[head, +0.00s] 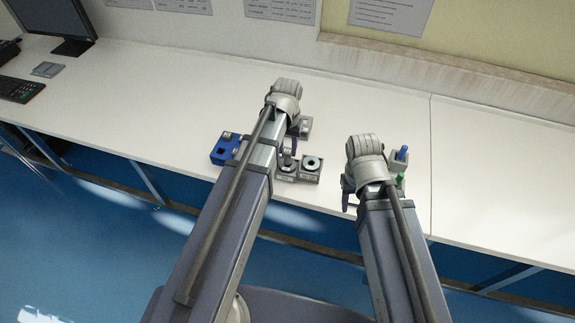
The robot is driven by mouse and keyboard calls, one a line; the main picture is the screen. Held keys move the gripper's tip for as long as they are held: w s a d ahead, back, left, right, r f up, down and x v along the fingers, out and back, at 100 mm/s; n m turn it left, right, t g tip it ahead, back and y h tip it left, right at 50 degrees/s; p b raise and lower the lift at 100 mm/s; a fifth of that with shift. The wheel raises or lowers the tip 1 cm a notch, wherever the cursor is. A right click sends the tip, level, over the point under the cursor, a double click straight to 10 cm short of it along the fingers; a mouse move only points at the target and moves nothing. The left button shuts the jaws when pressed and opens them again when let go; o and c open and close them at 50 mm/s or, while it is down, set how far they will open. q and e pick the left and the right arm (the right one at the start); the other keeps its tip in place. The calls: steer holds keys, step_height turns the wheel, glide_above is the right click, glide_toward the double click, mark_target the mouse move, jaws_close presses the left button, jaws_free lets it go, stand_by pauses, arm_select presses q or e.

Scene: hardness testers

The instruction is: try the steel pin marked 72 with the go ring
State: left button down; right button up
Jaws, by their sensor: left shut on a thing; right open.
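My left gripper (291,148) is shut on a small dark grey piece, apparently a steel pin (287,153); its number cannot be read. It is over or just behind the left of two small grey ring blocks (287,172). The right ring block (311,168) shows a dark round hole in a light ring on top. Both have front labels too small to read, so I cannot tell which is the go ring. Whether the pin touches the left block is unclear. My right gripper (346,199) is open near the table's front edge, partly hidden by its arm.
A blue block (224,149) with square pockets lies left of my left arm. A grey piece (306,127) stands behind the ring blocks. A grey holder (397,163) with blue (402,153) and green (401,180) handles is beside my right gripper.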

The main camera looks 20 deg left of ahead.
arm_select(q)
steer(key=shift+r, duration=0.15)
steer(key=shift+r+p, duration=1.9)
steer(key=shift+p, duration=0.1)
